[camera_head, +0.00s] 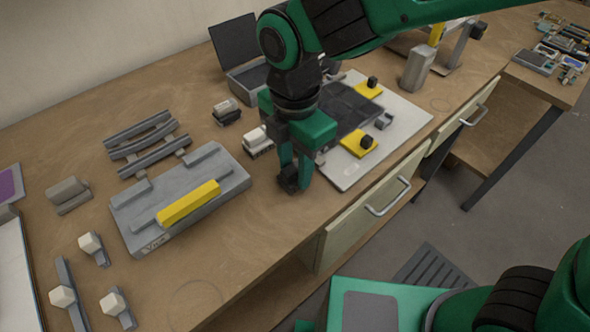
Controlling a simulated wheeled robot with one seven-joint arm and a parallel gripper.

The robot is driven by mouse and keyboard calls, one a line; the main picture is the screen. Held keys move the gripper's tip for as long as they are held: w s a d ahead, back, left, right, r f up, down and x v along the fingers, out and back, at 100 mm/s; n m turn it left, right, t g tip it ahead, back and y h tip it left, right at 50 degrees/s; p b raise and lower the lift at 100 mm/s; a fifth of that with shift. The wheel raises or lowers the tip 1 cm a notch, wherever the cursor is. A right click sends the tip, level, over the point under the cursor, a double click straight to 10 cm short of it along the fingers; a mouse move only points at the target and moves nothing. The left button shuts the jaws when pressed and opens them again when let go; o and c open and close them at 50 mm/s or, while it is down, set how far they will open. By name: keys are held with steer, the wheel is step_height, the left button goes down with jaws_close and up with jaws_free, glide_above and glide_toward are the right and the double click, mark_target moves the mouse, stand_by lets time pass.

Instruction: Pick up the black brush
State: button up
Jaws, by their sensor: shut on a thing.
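My gripper (291,183) points down near the front of the workbench, left of the white board. Its green fingers are shut on a small dark thing, which appears to be the black brush (289,178). The fingers hide most of it, and I cannot tell whether it touches the bench top.
A grey fixture (130,208) with a yellow bar (188,203) lies to the left. Small blocks with dark bases (228,112) stand behind my gripper. The white board (405,118) carries yellow clamps (357,146). The bench top (255,225) is clear in front. Drawer handles (388,197) project below.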

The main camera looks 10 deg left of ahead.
mark_target(295, 166)
steer(key=shift+r, duration=0.1)
step_height(295, 166, up, 10)
steer(key=shift+f, duration=0.15)
stand_by(0.4)
steer(key=shift+o, duration=1)
